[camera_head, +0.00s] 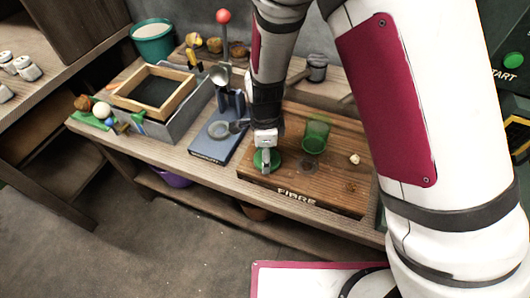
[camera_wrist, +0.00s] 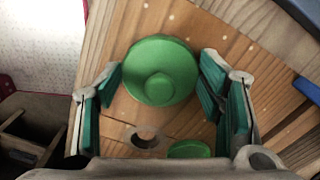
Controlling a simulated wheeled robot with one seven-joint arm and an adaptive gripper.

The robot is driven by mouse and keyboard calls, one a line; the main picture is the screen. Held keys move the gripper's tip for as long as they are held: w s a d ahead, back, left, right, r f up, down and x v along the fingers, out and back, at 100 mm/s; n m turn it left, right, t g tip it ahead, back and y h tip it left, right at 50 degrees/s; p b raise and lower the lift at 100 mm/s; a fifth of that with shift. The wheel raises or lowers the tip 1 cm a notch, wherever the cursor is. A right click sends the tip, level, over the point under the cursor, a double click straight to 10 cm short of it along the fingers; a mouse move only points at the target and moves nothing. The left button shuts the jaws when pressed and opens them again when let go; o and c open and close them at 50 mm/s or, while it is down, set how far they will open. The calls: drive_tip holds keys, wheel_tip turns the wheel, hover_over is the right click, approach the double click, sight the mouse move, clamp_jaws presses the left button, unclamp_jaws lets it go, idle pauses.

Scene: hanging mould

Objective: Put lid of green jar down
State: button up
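The green lid (camera_wrist: 160,72) is a round disc with a raised knob, seen from above in the wrist view. My gripper (camera_wrist: 161,75) has its green-padded fingers at opposite sides of the rim, and they appear closed on it. In the head view the lid (camera_head: 276,161) is at the fingertips of my gripper (camera_head: 266,158), low over the left part of the wooden board. I cannot tell whether it touches the board. The green see-through jar (camera_head: 315,137) stands upright and uncovered on the board, right of the lid.
The wooden board (camera_head: 290,185) has free room at its front. A small pale item (camera_head: 354,159) lies on its right. A blue stand (camera_head: 212,146) is left of the board, then a grey tray with a wooden frame (camera_head: 155,92). A dark pot (camera_head: 317,68) stands behind.

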drive_tip(key=o, duration=0.3)
wheel_tip(320, 180, up, 12)
drive_tip(key=p, duration=0.1)
drive_tip(key=shift+r+p, duration=0.15)
drive_tip(key=shift+p, duration=0.25)
